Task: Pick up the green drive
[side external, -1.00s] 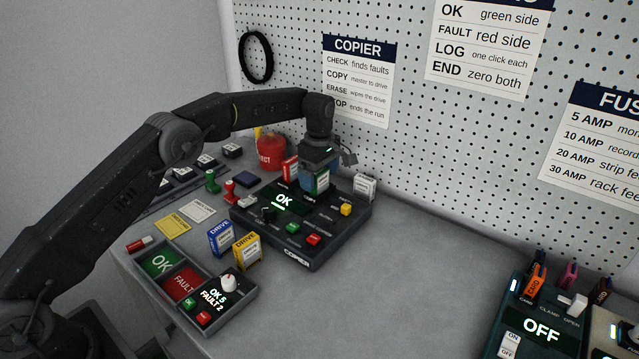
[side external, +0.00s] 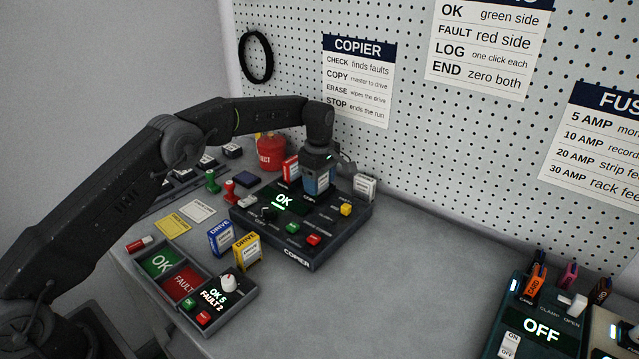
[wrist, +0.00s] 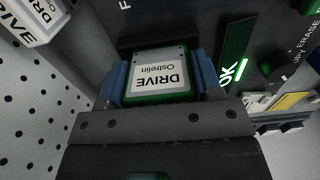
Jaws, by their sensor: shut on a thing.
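The green drive (wrist: 160,76), with a white label reading "DRIVE Ostrelin", sits between my blue fingers in the wrist view. My gripper (wrist: 162,84) is shut on its two sides. In the side view my gripper (side external: 318,182) is low over the back of the dark copier (side external: 330,232), and its fingers hide most of the drive. The drive appears to stand in a slot at the copier's back; its lower end is hidden.
A red-topped drive (side external: 290,169) stands close to the left of my gripper and a white drive (side external: 364,187) to the right. Blue (side external: 221,238) and yellow (side external: 247,250) drives stand in front of the copier. The pegboard (side external: 430,150) rises behind. The bench right of the copier is clear.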

